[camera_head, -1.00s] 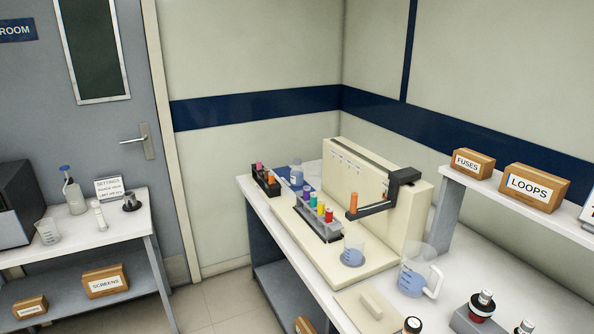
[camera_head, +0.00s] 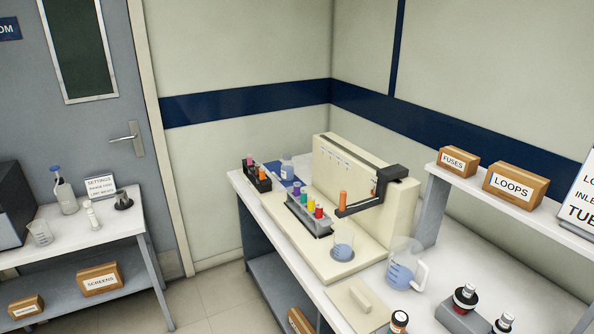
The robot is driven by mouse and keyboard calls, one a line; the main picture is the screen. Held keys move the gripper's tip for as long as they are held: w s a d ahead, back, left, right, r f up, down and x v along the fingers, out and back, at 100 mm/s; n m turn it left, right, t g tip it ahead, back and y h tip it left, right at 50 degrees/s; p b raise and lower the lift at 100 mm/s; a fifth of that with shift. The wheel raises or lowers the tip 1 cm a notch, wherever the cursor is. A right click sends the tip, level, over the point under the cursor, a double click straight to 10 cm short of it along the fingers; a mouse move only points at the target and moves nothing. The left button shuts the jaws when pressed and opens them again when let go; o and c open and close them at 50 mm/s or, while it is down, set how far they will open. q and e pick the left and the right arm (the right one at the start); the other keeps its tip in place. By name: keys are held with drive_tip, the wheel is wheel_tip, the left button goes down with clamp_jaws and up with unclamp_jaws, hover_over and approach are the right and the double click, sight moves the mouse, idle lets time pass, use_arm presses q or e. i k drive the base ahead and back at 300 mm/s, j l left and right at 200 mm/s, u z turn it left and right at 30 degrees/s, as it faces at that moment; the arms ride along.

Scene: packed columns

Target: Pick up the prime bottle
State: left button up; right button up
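No label I can read names a prime bottle. A small clear bottle (camera_head: 287,167) with bluish contents stands on a blue mat at the back of the right bench. A wash bottle (camera_head: 65,194) with a blue top stands on the left table. Neither of my grippers is in view.
A raised shelf (camera_head: 560,233) carries boxes and a sign. Floor (camera_head: 225,297) shows between the tables.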

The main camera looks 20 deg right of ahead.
sight(287, 167)
drive_tip(key=i+z, duration=0.1)
drive_tip(key=z, duration=0.65)
drive_tip(key=i+j+z, duration=0.1)
drive_tip(key=z, duration=0.25)
drive_tip(key=i+j+z, duration=0.45)
drive_tip(key=j, duration=0.2)
drive_tip(key=i+j+z, duration=0.1)
drive_tip(key=j+z, duration=0.15)
drive_tip(key=i+j+z, duration=0.2)
drive_tip(key=j, duration=0.3)
drive_tip(key=i+j, duration=0.1)
drive_tip(key=j, duration=0.4)
drive_tip(key=i+j, duration=0.15)
drive_tip(key=j, duration=0.3)
drive_tip(key=i+j+z, duration=0.1)
drive_tip(key=j, duration=0.4)
drive_tip(key=i+j, duration=0.1)
drive_tip(key=j, duration=0.4)
